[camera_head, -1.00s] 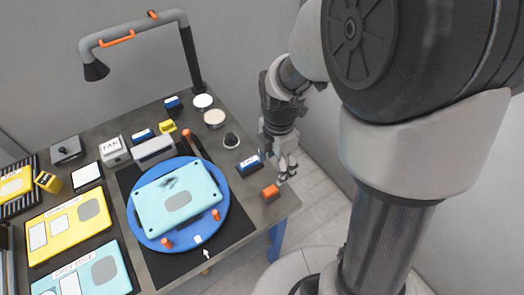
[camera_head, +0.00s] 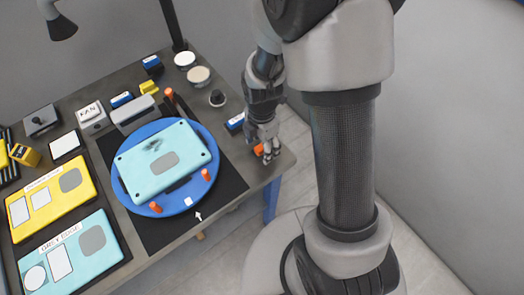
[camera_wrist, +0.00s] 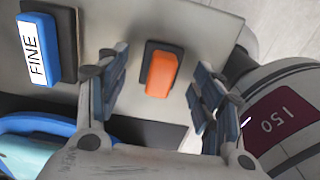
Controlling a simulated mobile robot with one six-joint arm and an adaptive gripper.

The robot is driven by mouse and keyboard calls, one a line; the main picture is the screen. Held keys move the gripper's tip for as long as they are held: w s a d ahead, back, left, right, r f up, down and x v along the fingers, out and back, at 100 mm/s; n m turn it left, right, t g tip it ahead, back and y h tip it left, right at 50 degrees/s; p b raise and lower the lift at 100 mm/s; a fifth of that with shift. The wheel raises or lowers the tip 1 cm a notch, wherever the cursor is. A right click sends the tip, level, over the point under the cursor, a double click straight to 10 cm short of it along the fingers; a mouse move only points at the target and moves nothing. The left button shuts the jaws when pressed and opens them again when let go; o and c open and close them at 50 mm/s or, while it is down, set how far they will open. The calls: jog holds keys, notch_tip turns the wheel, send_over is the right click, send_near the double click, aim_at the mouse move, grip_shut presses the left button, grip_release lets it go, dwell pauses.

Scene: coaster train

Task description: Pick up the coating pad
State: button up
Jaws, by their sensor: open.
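The coating pad appears to be the orange block (camera_head: 258,149) near the right corner of the workbench. No label shows on it. In the wrist view the orange block (camera_wrist: 161,75) sits on a dark base plate. My gripper (camera_head: 267,156) is over it in the head view and partly hides it. In the wrist view my gripper (camera_wrist: 160,98) is open, with one finger on each side of the block and visible gaps between. The block still rests on its base; I cannot tell the fingertips' exact height.
A blue block labelled FINE (camera_wrist: 38,48) stands close to the left finger. A blue turntable (camera_head: 205,178) holds a light blue panel (camera_head: 140,172) with orange pegs around it. A black knob (camera_head: 217,98) and round tins (camera_head: 198,75) stand farther back. The workbench edge is close on the right.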

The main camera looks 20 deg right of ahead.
jog(key=shift+f, duration=0.6)
jog(key=shift+c, duration=0.3)
jog(key=c, duration=1.2)
jog(key=shift+r, duration=0.15)
notch_tip(320, 180, up, 20)
jog(key=p, duration=0.6)
jog(key=o, duration=0.7)
jog(key=shift+c, duration=0.2)
jog(key=c, duration=0.4)
